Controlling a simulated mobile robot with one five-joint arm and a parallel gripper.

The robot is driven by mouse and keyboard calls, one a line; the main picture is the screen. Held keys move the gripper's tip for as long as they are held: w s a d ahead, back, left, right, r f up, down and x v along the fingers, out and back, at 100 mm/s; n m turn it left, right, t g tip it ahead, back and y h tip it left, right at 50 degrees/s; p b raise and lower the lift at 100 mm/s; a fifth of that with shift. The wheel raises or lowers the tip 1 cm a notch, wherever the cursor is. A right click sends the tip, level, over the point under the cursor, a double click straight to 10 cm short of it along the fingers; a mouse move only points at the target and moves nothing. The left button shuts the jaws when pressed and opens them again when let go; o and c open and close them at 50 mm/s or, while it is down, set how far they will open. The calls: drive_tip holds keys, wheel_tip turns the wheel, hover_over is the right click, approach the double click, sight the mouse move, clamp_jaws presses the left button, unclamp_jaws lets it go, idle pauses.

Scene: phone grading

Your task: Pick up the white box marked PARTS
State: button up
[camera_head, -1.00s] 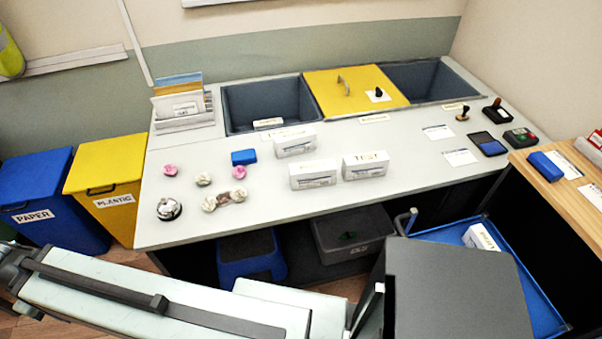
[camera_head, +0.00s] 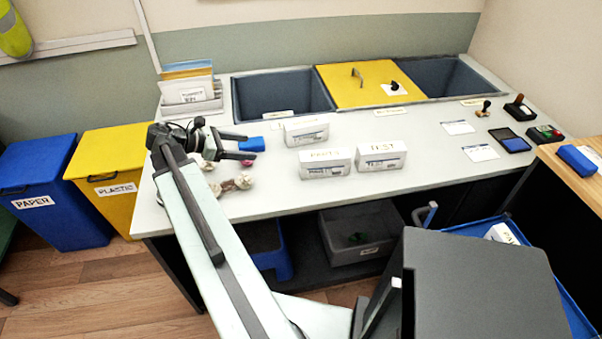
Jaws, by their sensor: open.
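Several white boxes with printed labels are in view. The front-left box on the table (camera_head: 326,163) has a top label that seems to read PARTS, though it is small and blurred. The box to its right (camera_head: 381,156) reads TEST. A third box (camera_head: 305,131) stands behind them; its label is not readable. Another white box (camera_head: 502,234) lies in the blue cart at lower right, partly hidden, its label seeming to start with PA. My gripper (camera_head: 242,147) is open and empty over the table's left part, left of the boxes and pointing right.
A blue block (camera_head: 251,144) lies just beyond the fingertips. Crumpled pieces (camera_head: 236,184) lie below them. Grey bins (camera_head: 283,94) and a yellow lid (camera_head: 368,86) line the table's back. A file holder (camera_head: 190,95) stands at back left.

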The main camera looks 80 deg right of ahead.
sight(324, 154)
drive_tip(key=s+d+m+g+y, duration=0.1)
drive_tip(key=s+d, duration=0.1)
drive_tip(key=s, duration=0.3)
drive_tip(key=s+d+f+m+g+y+b, duration=0.1)
drive_tip(key=s, duration=0.5)
drive_tip(key=s+d+f+m+y+b, duration=0.1)
drive_tip(key=s+d, duration=0.1)
drive_tip(key=s, duration=0.4)
drive_tip(key=shift+s+d+g, duration=0.15)
drive_tip(key=shift+d+g, duration=0.15)
drive_tip(key=shift+g, duration=0.1)
drive_tip(key=shift+b+x, duration=0.6)
drive_tip(key=shift+x, duration=0.7)
drive_tip(key=b+x, duration=0.1)
drive_tip(key=x, duration=0.1)
drive_tip(key=f+b+x, duration=0.1)
drive_tip(key=x, duration=0.1)
drive_tip(key=shift+a, duration=0.1)
drive_tip(key=shift+s+b, duration=0.3)
drive_tip(key=shift+d, duration=0.2)
clamp_jaws()
drive_tip(key=shift+r, duration=0.15)
